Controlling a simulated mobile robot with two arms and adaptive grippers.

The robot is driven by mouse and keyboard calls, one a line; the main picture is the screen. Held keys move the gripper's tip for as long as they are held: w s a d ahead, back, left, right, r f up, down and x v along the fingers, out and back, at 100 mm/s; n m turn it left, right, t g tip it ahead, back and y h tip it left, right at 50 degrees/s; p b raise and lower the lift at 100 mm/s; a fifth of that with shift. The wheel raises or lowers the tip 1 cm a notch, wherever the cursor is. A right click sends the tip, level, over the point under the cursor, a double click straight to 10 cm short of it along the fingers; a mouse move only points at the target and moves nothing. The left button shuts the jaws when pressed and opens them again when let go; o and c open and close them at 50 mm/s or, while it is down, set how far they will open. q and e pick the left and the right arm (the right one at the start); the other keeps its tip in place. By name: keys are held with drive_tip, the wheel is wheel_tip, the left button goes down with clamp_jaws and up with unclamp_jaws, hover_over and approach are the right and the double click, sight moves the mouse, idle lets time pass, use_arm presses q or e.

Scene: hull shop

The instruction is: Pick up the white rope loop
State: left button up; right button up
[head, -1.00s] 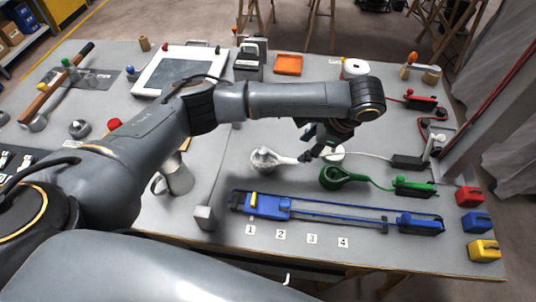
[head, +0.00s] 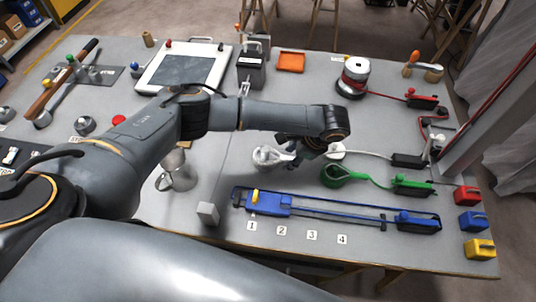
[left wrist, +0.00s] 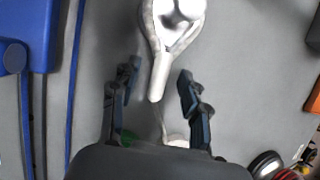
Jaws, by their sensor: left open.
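The white rope loop (head: 268,157) lies on the grey table near its middle, with its thick neck pointing right. In the left wrist view the loop (left wrist: 151,30) is at the top, with a round pale thing inside it and its white neck pointing down between my fingers. My left gripper (head: 297,152) is open beside the loop's neck. In the left wrist view my left gripper (left wrist: 160,78) has one finger on each side of the neck, with gaps showing. Part of the neck is hidden by the gripper in the head view. My right gripper is not in view.
A green loop (head: 333,179) and a blue rail (head: 270,205) lie nearer the front edge. A white disc (head: 336,150) is right of the gripper. A red-wound spool (head: 352,76) and orange tray (head: 291,62) are farther back.

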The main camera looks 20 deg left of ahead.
use_arm(q)
clamp_jaws()
wheel_tip(320, 180, up, 10)
drive_tip(key=b, duration=0.1)
idle(0.5)
